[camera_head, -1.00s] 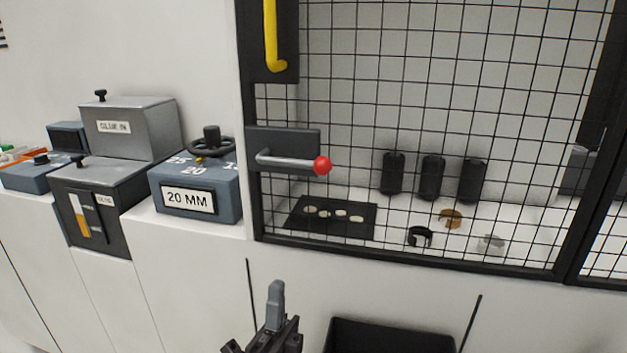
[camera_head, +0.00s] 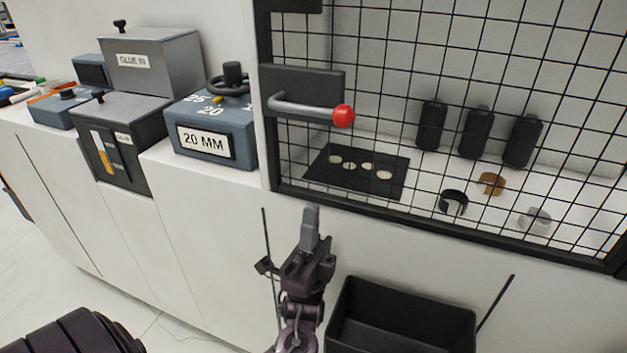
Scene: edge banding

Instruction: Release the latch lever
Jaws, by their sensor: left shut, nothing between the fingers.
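The latch lever (camera_head: 305,110) is a grey bar with a red ball knob (camera_head: 344,116) at its right end. It lies nearly level on a dark plate (camera_head: 318,84) at the left edge of the mesh door (camera_head: 450,100). My left gripper (camera_head: 311,212) is shut and empty, its fingers pointing up. In the picture it is below the lever, apart from it, in front of the white cabinet face. My right gripper is not in view.
A black open bin (camera_head: 400,318) is at the lower right of the left gripper, with thin dark rods nearby. The 20 MM dial box (camera_head: 213,133) and the glue box (camera_head: 118,140) stand left of the door.

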